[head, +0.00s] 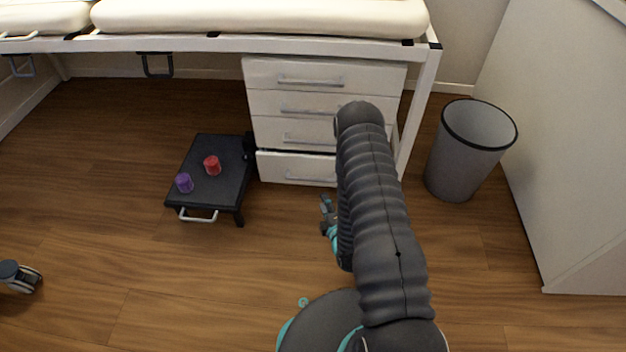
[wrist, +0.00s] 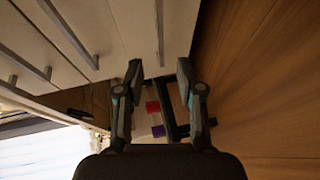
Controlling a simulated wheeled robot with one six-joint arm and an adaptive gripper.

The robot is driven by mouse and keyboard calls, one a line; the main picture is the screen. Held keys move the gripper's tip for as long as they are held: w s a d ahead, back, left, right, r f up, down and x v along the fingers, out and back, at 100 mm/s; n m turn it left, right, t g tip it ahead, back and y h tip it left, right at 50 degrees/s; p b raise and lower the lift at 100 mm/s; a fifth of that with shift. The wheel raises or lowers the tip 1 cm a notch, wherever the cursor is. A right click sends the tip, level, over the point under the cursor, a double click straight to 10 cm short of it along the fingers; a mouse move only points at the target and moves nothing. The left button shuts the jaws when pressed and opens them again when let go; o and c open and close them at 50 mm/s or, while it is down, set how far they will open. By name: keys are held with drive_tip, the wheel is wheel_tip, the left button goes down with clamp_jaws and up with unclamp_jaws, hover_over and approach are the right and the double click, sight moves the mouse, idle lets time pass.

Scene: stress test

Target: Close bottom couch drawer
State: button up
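The couch's white drawer unit (head: 262,102) stands under the couch in the head view. Its bottom drawer (head: 272,166) sticks out a little past the drawers above it and has a grey bar handle. My arm hides its right part. In the wrist view the drawer fronts and their handles run along the upper left, with the bottom drawer front (wrist: 178,40) closest to the fingers. My gripper (wrist: 160,76) is open, with nothing between its fingertips. In the head view my gripper (head: 327,208) is low in front of the bottom drawer, partly hidden by my arm; contact cannot be told.
A grey bin (head: 462,155) stands at the right, by a white panel. The wooden floor in front is mostly clear.

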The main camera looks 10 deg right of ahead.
sight(313, 179)
drive_tip(key=x, duration=1.3)
drive_tip(key=shift+w+b, duration=0.25)
drive_tip(key=shift+b, duration=0.15)
clamp_jaws()
